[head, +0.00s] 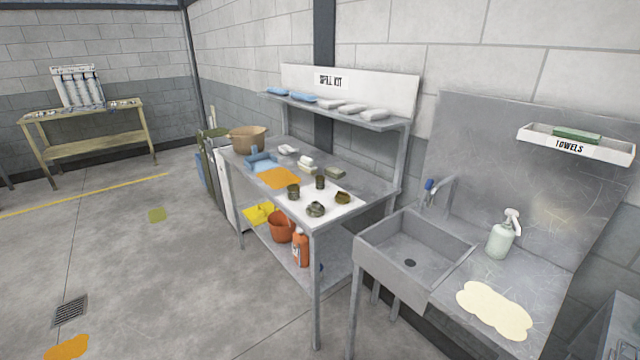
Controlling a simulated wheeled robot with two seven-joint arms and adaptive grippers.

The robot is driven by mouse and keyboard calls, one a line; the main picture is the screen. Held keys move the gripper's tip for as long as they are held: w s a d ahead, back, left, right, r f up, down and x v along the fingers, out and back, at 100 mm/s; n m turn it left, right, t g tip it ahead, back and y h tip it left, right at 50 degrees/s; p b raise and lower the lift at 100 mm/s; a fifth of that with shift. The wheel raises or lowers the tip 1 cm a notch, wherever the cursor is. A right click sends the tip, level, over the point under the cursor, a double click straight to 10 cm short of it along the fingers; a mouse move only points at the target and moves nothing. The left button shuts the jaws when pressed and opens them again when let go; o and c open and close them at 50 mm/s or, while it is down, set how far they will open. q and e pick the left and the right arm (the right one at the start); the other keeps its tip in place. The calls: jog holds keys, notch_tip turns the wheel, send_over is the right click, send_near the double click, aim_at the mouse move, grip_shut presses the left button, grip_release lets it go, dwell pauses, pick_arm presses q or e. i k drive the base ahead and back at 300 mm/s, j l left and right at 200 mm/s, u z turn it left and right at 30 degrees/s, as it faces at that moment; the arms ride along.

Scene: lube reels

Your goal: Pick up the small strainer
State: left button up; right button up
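Several small dark metal items stand on a white sheet (328,212) at the near end of the metal workbench. They are an olive cup-like piece (293,191), a smaller upright one (320,182), a greyish rounded one (316,209) and a brownish squat one (343,198). They stand apart from each other. They are too small for me to tell which is the small strainer. Neither of my grippers shows in the head view.
An orange cloth (277,178), blue tray (262,162) and tan basin (248,139) share the bench. A shelf (345,117) overhangs its back. A sink (410,252) stands close on the right. Open floor (190,270) lies left, with an orange spill (67,347).

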aim_at(320, 179)
jog(key=i+j+z, duration=0.2)
jog(key=i+j, duration=0.35)
jog(key=i+j+z, duration=0.15)
jog(key=i+j, duration=0.35)
jog(key=j, duration=0.2)
